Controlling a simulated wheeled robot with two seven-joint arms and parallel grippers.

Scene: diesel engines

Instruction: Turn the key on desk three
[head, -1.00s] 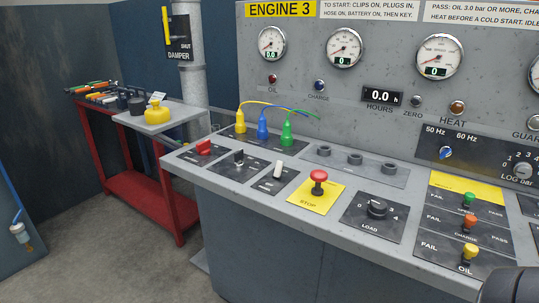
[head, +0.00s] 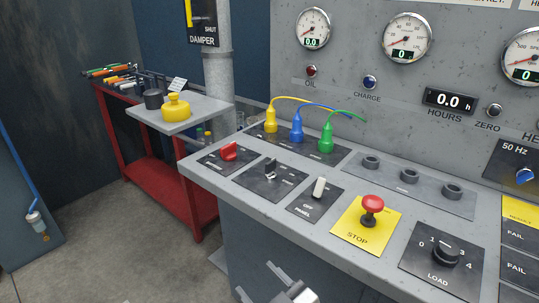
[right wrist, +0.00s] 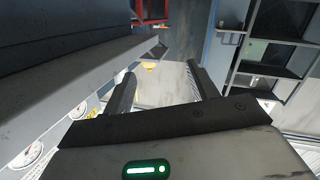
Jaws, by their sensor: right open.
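Desk three's sloping control panel (head: 215,175) fills the middle of the head view. On its left part is a small dark switch with a pale top (head: 270,168), which looks like the key; its label is too small to read. It sits between a red switch (head: 229,152) and a white toggle (head: 319,188) marked PANEL. My right gripper (head: 258,281) is at the bottom edge of the head view, in front of and below the panel's front edge, apart from the switches. In the right wrist view its fingers (right wrist: 162,72) are spread and empty. My left gripper is not in view.
A red STOP button (head: 372,206) and a LOAD knob (head: 445,254) stand to the right. Yellow, blue and green plugs (head: 297,130) with cables stand behind the switches. A red tool bench (head: 160,198) with a grey shelf (head: 200,117) is at left. Floor is clear at lower left.

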